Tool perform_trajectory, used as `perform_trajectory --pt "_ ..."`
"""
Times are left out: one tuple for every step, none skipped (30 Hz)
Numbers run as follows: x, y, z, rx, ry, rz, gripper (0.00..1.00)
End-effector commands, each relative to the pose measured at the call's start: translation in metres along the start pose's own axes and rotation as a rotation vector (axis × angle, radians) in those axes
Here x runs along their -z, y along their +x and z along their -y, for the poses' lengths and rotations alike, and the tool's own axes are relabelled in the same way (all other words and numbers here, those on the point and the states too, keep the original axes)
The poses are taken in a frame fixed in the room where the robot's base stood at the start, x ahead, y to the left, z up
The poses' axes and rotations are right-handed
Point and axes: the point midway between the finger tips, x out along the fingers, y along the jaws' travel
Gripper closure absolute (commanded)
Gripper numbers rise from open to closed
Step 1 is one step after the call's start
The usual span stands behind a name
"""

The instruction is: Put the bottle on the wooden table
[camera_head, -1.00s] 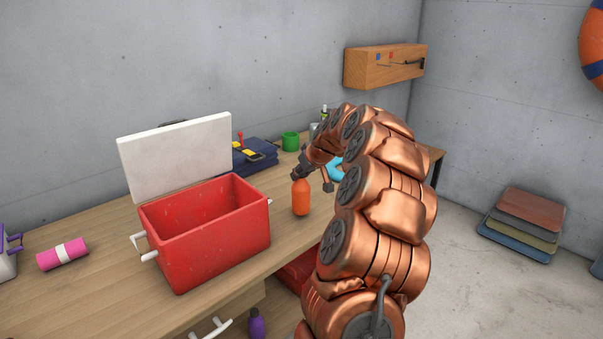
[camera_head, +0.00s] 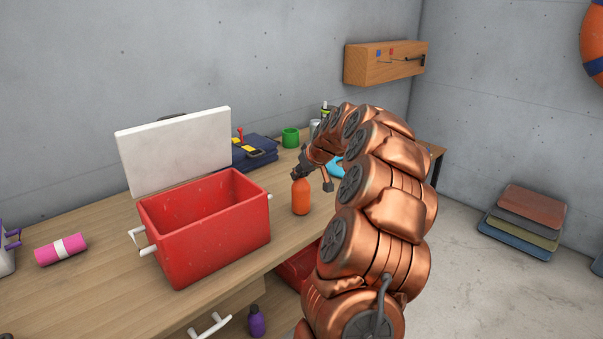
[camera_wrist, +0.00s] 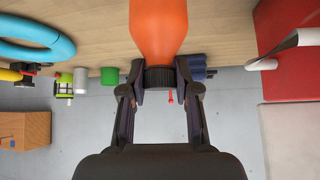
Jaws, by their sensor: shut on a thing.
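An orange bottle (camera_head: 301,197) with a dark cap is upright at the wooden table (camera_head: 90,285), right of the red cooler. I cannot tell whether its base touches the tabletop. My gripper (camera_head: 299,172) is at the top of the bottle. In the wrist view my gripper (camera_wrist: 159,80) has its two fingers closed on either side of the dark cap, with the orange body of the bottle (camera_wrist: 158,28) beyond them.
An open red cooler (camera_head: 205,228) with its white lid (camera_head: 175,152) raised stands left of the bottle. A pink roll (camera_head: 61,249) lies farther left. A blue ring (camera_wrist: 35,40) lies near.

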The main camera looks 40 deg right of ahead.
Motion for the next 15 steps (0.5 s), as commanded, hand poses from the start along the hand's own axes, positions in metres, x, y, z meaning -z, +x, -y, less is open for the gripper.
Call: perform_trajectory --pt "0.0002 0.0000 -0.0002 -0.001 0.000 -0.001 1.00" --pt "0.0000 0.0002 -0.0002 -0.001 0.000 -0.001 1.00" --pt "-0.0003 0.0006 -0.0002 -0.001 0.000 -0.001 1.00" --pt "-0.0006 0.0009 -0.0002 -0.001 0.000 -0.001 1.00" --pt "-0.0009 0.0012 -0.0002 -0.001 0.000 -0.001 1.00" --pt "-0.0013 0.0016 -0.0002 -0.001 0.000 -0.001 1.00" --pt "-0.0015 0.0019 -0.0002 -0.001 0.000 -0.001 1.00" --pt "-0.0017 0.0022 -0.0002 -0.001 0.000 -0.001 1.00" --pt "-0.0021 0.0026 -0.0002 -0.001 0.000 -0.001 1.00" --pt "-0.0023 0.0028 -0.0002 -0.001 0.000 -0.001 1.00" --pt "-0.0025 0.0031 -0.0002 -0.001 0.000 -0.001 1.00" --pt "-0.0029 0.0035 -0.0001 -0.001 0.000 -0.001 1.00" --pt "-0.0031 0.0037 -0.0002 -0.001 0.000 -0.001 1.00" --pt "-0.0027 0.0032 -0.0002 -0.001 0.000 -0.001 0.66" --pt "-0.0026 0.0031 -0.0002 -0.001 0.000 -0.001 0.62"
